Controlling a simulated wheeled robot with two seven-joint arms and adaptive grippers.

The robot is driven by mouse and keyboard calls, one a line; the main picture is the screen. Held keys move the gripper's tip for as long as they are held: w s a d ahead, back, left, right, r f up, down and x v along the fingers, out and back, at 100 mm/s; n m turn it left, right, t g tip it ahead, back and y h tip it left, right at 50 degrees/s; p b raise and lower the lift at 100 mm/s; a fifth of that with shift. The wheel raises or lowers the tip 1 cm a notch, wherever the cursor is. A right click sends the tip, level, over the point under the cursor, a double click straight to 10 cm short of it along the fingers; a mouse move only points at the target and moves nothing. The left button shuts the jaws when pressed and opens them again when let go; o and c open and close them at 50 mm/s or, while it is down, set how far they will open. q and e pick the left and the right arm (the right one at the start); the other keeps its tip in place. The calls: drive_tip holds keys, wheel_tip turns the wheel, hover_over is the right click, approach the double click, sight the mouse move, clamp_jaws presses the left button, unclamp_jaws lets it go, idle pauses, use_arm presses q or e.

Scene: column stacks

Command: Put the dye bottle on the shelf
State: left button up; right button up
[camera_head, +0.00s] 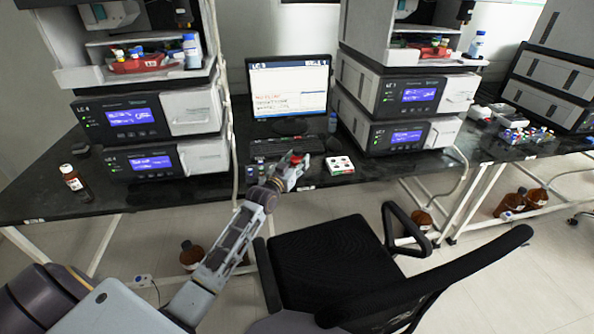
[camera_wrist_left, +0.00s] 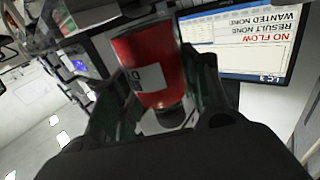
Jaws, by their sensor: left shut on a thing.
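The dye bottle (camera_head: 296,158) is red and small in the head view, held at the tip of my left arm above the front edge of the bench. My left gripper (camera_head: 290,172) is shut on it. In the left wrist view the red dye bottle (camera_wrist_left: 146,52) fills the middle, with a pale label and a dark end toward the bottom; the left gripper's fingers (camera_wrist_left: 155,95) lie on both sides of it. Shelf-like openings show in the left instrument stack (camera_head: 165,76) and the right stack (camera_head: 440,60), each with a red tray and a bottle. My right gripper is not in view.
A monitor (camera_head: 289,88) and keyboard (camera_head: 287,147) stand between the stacks. A white tray with round red and dark items (camera_head: 340,165) lies right of the gripper. A black chair (camera_head: 335,262) stands in front.

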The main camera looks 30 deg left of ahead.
use_arm(q)
drive_tip(key=shift+f, duration=0.3)
wheel_tip(320, 180, down, 2)
drive_tip(key=shift+f+b, duration=0.25)
drive_tip(key=shift+b, duration=0.1)
drive_tip(key=shift+f, duration=0.45)
drive_tip(key=o, duration=1)
drive_tip(key=shift+o, duration=1.2)
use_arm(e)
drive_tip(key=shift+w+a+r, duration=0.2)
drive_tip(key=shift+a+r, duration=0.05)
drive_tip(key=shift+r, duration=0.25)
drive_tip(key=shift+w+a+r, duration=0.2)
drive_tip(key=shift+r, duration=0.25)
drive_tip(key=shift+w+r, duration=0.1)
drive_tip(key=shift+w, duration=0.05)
